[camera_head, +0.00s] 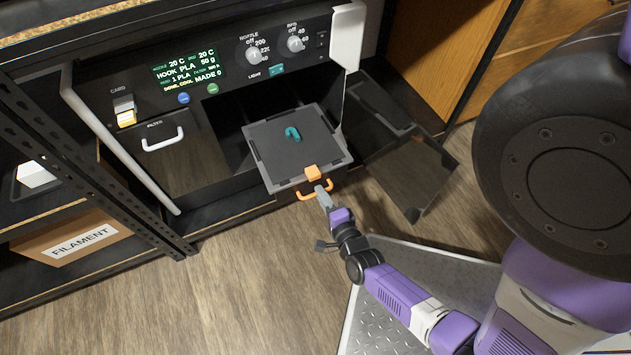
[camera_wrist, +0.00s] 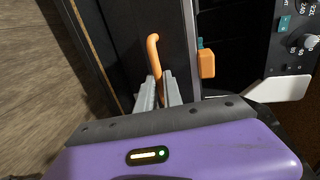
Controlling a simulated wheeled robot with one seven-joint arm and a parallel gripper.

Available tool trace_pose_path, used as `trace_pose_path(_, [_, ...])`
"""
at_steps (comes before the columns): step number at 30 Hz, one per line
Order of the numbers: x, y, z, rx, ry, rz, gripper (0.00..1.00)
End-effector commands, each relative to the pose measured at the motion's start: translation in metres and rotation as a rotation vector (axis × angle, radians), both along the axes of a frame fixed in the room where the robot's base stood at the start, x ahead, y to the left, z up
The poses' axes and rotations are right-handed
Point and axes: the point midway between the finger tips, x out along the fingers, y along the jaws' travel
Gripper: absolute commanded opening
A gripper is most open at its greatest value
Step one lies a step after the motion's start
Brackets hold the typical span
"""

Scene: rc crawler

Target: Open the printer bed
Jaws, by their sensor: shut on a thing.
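The printer bed (camera_head: 270,150) is a dark grey plate that sticks out of the printer's open front, with a small teal hook (camera_head: 293,133) lying on it. An orange handle (camera_head: 330,190) is on the bed's front edge, below an orange tab (camera_head: 313,173). My gripper (camera_head: 322,194) is at the handle's right part. In the wrist view the orange handle (camera_wrist: 153,52) runs down between my two grey fingers (camera_wrist: 159,92), which are shut on it. The orange tab (camera_wrist: 206,63) shows to the right of the fingers there. The lower end of the handle is hidden between the fingers.
The printer's panel (camera_head: 185,75) has a screen, knobs and buttons. A dark see-through door (camera_head: 405,170) stands open to the right of the bed. A filter drawer (camera_head: 170,150) is left of the opening. A filament box (camera_head: 75,240) sits on the lower shelf. The wooden floor in front is clear.

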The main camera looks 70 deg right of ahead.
Motion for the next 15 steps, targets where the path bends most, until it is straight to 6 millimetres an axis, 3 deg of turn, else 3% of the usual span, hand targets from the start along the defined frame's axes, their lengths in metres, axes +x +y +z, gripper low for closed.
trace_pose_path(15, [-0.0072, 0.0092, -0.0007, 0.002, 0.0, 0.001, 0.0])
